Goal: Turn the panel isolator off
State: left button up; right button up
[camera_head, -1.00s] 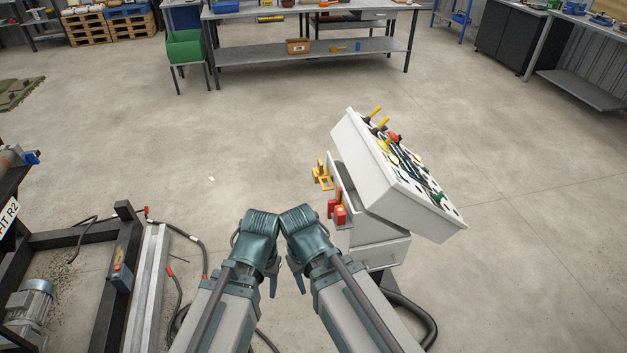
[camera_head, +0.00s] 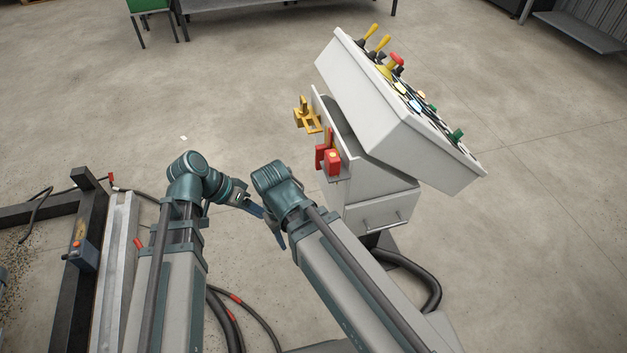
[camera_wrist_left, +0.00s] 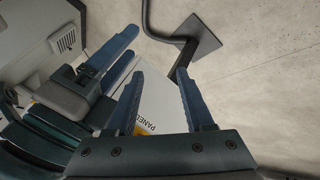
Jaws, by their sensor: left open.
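A red isolator-like switch (camera_head: 332,159) sits on the left side of the grey control console (camera_head: 385,110); I cannot tell its setting. A white plate with a yellow part and the letters "PANEL" (camera_wrist_left: 150,122) shows partly behind my left fingers in the left wrist view. My left gripper (camera_head: 256,209) points right, below and left of the red switch, apart from it. Its fingers are spread and empty in the left wrist view (camera_wrist_left: 158,76). My right gripper (camera_head: 277,238) hangs beside it, pointing down; its jaw opening is unclear.
A yellow bracket (camera_head: 307,115) juts from the console above the red switch. Yellow levers (camera_head: 378,45) and a red knob (camera_head: 397,62) stand on its top. Black cables (camera_head: 425,275) lie by its foot. A dark frame (camera_head: 80,215) stands left.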

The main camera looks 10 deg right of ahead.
pick_arm(q)
jog(key=w+d+f+m+h+b, duration=0.1)
jog(key=w+d+m+h+b, duration=0.15)
jog(key=w+h+b, duration=0.25)
jog(key=w+r+m+t+h+b, duration=0.1)
jog(key=w+r+m+h+b, duration=0.15)
jog(key=r+m+h, duration=0.5)
jog(key=w+d+r+n+y, duration=0.1)
jog(key=d, duration=1.2)
jog(key=shift+r+y, duration=0.2)
jog(key=shift+y, duration=0.15)
pick_arm(e)
notch_tip(320, 180, down, 10)
pick_arm(q)
jog(key=shift+c, duration=0.3)
grip_shut()
